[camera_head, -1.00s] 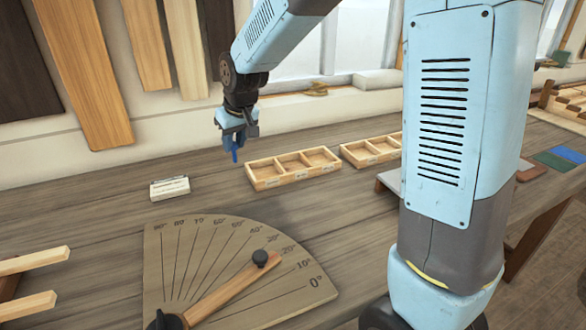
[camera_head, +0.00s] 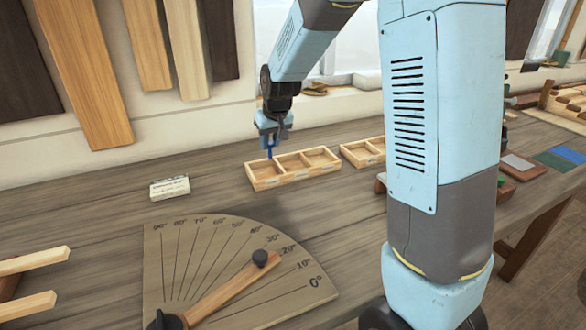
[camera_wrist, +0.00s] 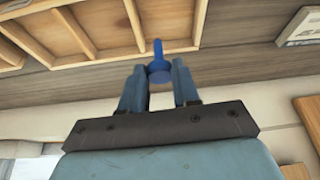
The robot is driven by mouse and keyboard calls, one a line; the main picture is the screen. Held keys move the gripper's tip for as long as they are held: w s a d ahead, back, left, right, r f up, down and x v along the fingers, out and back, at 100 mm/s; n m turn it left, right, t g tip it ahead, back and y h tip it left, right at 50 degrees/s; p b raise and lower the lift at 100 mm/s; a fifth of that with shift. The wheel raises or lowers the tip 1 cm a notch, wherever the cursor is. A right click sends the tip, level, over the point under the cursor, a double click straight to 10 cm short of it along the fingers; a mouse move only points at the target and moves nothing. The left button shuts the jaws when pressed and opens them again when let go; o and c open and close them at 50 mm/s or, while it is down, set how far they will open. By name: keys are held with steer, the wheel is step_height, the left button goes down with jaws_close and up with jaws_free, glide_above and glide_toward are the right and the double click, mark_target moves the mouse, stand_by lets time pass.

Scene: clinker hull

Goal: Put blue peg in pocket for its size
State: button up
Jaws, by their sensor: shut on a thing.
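The blue peg (camera_wrist: 158,65) is held between the fingertips of my gripper (camera_wrist: 158,82) in the wrist view. In the head view the peg (camera_head: 270,151) hangs down from my gripper (camera_head: 271,141), above the back edge of the left end of a wooden tray (camera_head: 284,183) with three pockets. The tray (camera_wrist: 70,66) also shows in the wrist view, with the peg's far end overlapping one pocket's edge. I cannot tell the peg's height above the tray. The pockets look empty; the labels on the tray's front are too small to read.
A second pocketed tray (camera_head: 345,157) stands to the right, partly behind my arm. A small white label block (camera_head: 170,187) lies to the left. A wooden angle board (camera_head: 190,245) with a pivoting arm lies in front. Bare bench lies between.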

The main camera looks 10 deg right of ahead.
steer(key=shift+f, duration=0.55)
steer(key=o, duration=1.1)
steer(key=shift+c, duration=0.2)
steer(key=v, duration=1.3)
steer(key=shift+s+r, duration=0.2)
steer(key=shift+r, duration=0.05)
steer(key=shift+d, duration=0.1)
steer(key=s+d+r+m, duration=0.1)
steer(key=s+d, duration=0.3)
steer(key=s, duration=0.5)
steer(key=s+d+m+t, duration=0.1)
steer(key=s+d, duration=0.2)
steer(key=s, duration=0.6)
steer(key=s+d+r+m+h, duration=0.1)
steer(key=s+d, duration=0.3)
steer(key=s, duration=0.5)
steer(key=shift+s+d+r, duration=0.3)
steer(key=shift+d+r, duration=0.05)
